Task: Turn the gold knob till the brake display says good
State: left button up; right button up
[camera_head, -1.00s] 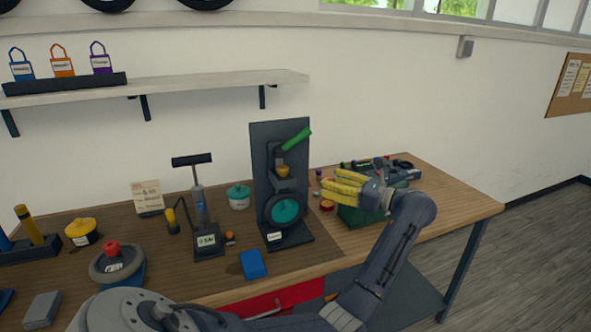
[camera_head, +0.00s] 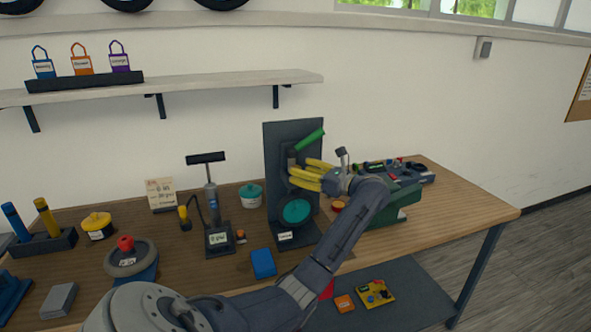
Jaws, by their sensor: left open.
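The dark brake stand (camera_head: 278,140) is upright on the bench, with a green lever (camera_head: 310,139) at its top and a teal-centred wheel (camera_head: 296,211) low on its front. A small white plate (camera_head: 286,236) is on its base; its text is too small to read. My left gripper (camera_head: 296,174), with yellow fingers, is open in front of the stand, between lever and wheel. The gold knob is hidden behind or between these fingers; I cannot tell if they touch it. My right gripper is not in view.
Left of the stand are a pump with a gauge (camera_head: 218,238), a teal pot (camera_head: 250,195) and a blue block (camera_head: 263,263). A green box (camera_head: 385,212) stands close to the right, beside my wrist. A shelf (camera_head: 200,84) runs above on the wall.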

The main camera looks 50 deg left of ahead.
pick_arm(q)
jog(key=shift+x, duration=1.4)
jog(key=shift+c, duration=0.5)
jog(key=c, duration=1.1)
jog(key=shift+m+t+y, duration=0.15)
jog(key=shift+m+t, duration=0.85)
jog(key=shift+t, duration=0.55)
jog(key=shift+m+t+y, duration=0.15)
jog(key=shift+m+t, duration=0.85)
jog(key=shift+t, duration=0.55)
jog(key=o, duration=1.2)
jog(key=shift+d, duration=0.15)
